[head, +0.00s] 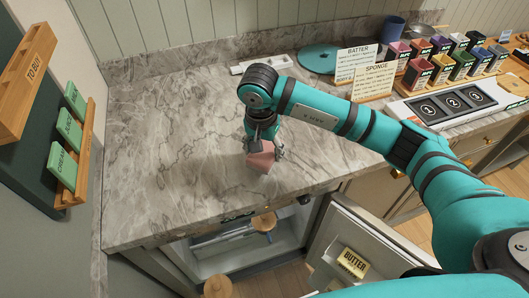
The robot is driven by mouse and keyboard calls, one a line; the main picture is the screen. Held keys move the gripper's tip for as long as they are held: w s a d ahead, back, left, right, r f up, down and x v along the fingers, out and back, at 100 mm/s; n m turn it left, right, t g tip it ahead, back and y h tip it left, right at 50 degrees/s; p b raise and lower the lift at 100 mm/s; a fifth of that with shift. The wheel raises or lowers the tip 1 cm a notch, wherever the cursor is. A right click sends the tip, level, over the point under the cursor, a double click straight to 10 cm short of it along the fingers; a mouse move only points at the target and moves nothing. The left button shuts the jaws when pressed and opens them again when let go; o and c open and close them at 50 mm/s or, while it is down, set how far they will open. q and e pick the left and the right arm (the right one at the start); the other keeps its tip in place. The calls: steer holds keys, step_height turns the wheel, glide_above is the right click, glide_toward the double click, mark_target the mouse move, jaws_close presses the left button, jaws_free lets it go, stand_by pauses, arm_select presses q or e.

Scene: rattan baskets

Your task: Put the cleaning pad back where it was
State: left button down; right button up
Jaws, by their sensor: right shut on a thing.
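My right gripper (264,148) reaches over the marble counter and points down. It is shut on a pinkish block (262,160), which looks like the cleaning pad. The pad is at or just above the counter top near its front edge; I cannot tell whether it touches. The gripper's fingers partly hide the pad. My left gripper is not in view.
The marble counter (180,150) is clear to the left. Cards reading BATTER (356,61) and SPONGE (374,80) stand at the back right, near several coloured boxes and a numbered tray (452,103). Below, a fridge door (350,225) stands open, holding butter (353,262).

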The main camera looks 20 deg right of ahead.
mark_target(264, 158)
step_height(264, 158, down, 3)
steer(key=shift+r+p, duration=0.1)
steer(key=shift+p, duration=0.75)
steer(key=shift+f, duration=0.3)
steer(key=shift+f, duration=0.1)
steer(key=shift+f, duration=0.15)
steer(key=o, duration=1)
